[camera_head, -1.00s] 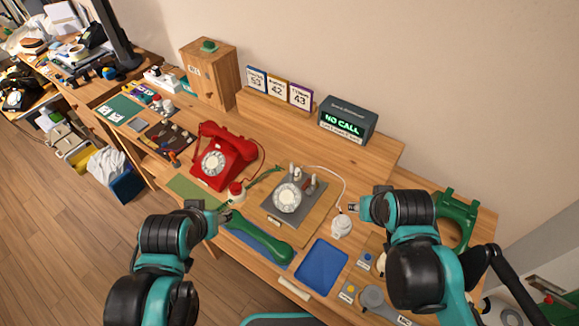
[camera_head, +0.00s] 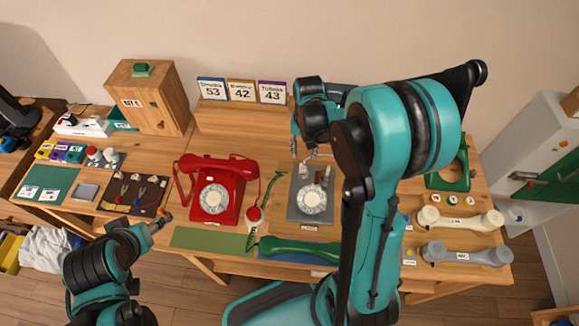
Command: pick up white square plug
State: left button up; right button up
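A grey plate (camera_head: 296,208) with a pale rotary dial (camera_head: 312,200) lies mid-table. Small pale upright pieces stand at its back edge, one on the left (camera_head: 303,171) and one on the right (camera_head: 319,178). One may be the white square plug, but its shape is too small to tell. My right gripper (camera_head: 304,153) points down just above and behind these pieces. Its fingers look apart, with nothing clear between them. My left gripper (camera_head: 161,220) is at the table's front left, away from the plate, and whether it is open is unclear.
A red phone (camera_head: 217,187) stands left of the plate. A green handset (camera_head: 296,249) lies in front. Cream (camera_head: 461,219) and grey (camera_head: 466,254) handsets lie to the right. My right arm hides the table right of the plate. A wooden box (camera_head: 150,97) stands back left.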

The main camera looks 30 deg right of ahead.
aim_at(304, 167)
jog(key=f+b, duration=0.1)
jog(key=f, duration=0.1)
jog(key=f+b, duration=0.1)
jog(key=f, duration=0.4)
jog(key=shift+s+b, duration=0.4)
jog(key=shift+f, duration=0.3)
jog(key=shift+r, duration=0.1)
jog(key=shift+c, duration=0.3)
grip_shut()
